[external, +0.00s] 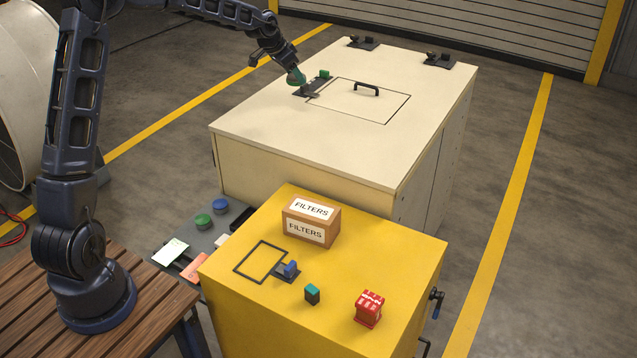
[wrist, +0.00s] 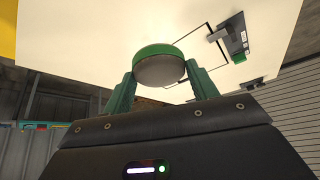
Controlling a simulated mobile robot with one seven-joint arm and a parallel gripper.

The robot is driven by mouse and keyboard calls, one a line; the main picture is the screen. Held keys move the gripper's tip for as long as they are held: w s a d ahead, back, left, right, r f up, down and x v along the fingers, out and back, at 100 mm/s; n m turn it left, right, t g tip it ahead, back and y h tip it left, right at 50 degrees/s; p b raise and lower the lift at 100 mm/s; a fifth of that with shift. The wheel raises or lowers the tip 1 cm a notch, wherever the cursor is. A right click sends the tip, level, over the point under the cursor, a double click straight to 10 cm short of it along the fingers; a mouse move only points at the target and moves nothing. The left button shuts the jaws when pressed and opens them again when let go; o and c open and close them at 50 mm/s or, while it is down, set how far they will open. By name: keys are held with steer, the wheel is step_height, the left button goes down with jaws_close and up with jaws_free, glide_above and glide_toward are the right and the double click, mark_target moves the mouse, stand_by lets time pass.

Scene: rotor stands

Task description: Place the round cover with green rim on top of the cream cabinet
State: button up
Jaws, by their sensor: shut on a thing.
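My gripper (external: 297,78) is over the back left part of the cream cabinet (external: 270,125). The cream cabinet top (wrist: 100,35) fills the upper part of that view, beyond the cover. In the external view the cover is too small to make out clearly at the fingertips. I cannot tell whether it touches the top.
The yellow cabinet (external: 390,258) in front bears a FILTERS box (external: 311,220) and small blocks. The cream top's front is clear.

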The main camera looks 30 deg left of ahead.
step_height(320, 180, down, 15)
stand_by(0.6)
steer(key=shift+f, duration=0.1)
steer(key=o, duration=1.1)
steer(key=shift+c, duration=0.2)
